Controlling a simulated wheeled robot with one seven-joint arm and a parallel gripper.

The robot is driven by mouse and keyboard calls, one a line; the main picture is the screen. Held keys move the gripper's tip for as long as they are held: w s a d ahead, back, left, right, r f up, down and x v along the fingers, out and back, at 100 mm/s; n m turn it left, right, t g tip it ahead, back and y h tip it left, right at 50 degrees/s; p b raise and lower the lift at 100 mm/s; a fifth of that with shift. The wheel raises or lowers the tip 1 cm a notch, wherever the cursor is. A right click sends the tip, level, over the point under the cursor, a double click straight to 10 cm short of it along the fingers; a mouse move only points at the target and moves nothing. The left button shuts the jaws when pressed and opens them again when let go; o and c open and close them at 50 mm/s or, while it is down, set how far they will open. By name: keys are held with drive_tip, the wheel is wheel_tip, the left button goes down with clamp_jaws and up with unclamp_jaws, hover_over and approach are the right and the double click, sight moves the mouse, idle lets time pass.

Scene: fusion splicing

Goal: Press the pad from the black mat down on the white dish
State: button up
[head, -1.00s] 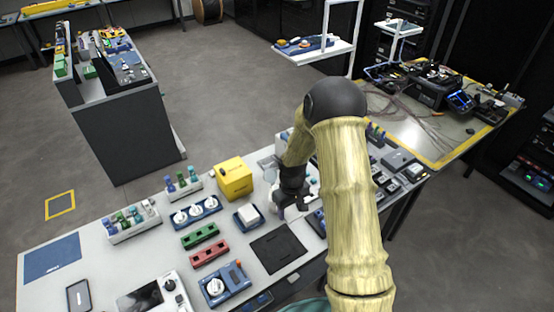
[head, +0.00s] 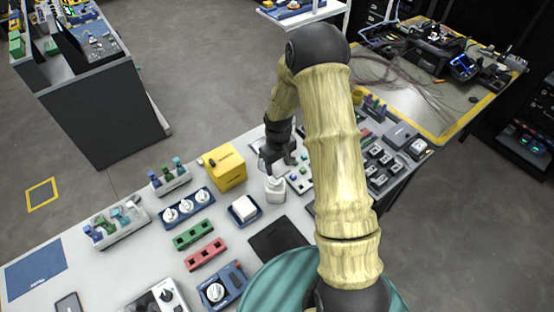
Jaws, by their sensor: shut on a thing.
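The black mat (head: 279,242) lies flat near the table's front edge and looks bare. A white container with a round, dish-like top (head: 275,191) stands just behind the mat. My gripper (head: 283,163) points down at the far side of this white dish, close to its top. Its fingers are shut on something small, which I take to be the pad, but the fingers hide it. I cannot tell whether the pad touches the dish.
A white block in a blue tray (head: 232,217) stands left of the dish, with a yellow box (head: 224,167) behind it. Green (head: 193,235) and red (head: 205,254) holders lie left of the mat. Small parts crowd the table to the right.

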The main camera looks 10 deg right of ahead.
drive_tip(key=shift+s, duration=0.15)
drive_tip(key=b, duration=0.4)
hover_over(278, 181)
wheel_tip(278, 181, down, 5)
drive_tip(key=shift+f, duration=0.15)
drive_tip(key=shift+a, duration=0.1)
drive_tip(key=shift+s, duration=0.1)
drive_tip(key=shift+d+f, duration=0.3)
drive_tip(key=shift+f, duration=0.05)
drive_tip(key=shift+f, duration=0.15)
drive_tip(key=shift+a, duration=0.25)
idle(0.6)
